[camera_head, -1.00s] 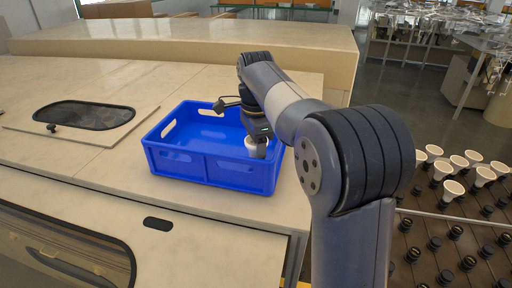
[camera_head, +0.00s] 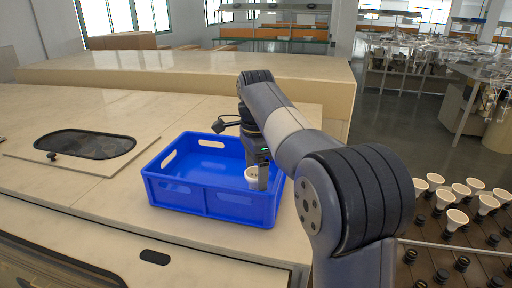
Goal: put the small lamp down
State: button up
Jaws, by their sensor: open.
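A small white lamp (camera_head: 251,174) is at the right end of the blue crate (camera_head: 208,199), inside its rim. Its lower part is hidden behind the crate's front wall. My gripper (camera_head: 262,182) is open and points down into that end of the crate, right beside the lamp. I cannot tell whether a finger still touches the lamp. The rest of the crate's visible inside looks empty.
The crate stands on a pale counter (camera_head: 100,205), with a dark oval panel (camera_head: 85,144) to its left. At the right, several white lamps (camera_head: 457,218) stand on a rack with dark sockets. A raised ledge (camera_head: 190,65) runs behind.

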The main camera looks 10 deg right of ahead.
notch_tip(320, 180, up, 9)
jog(key=shift+f, duration=0.1)
dwell(0.3)
jog(key=shift+c, duration=0.5)
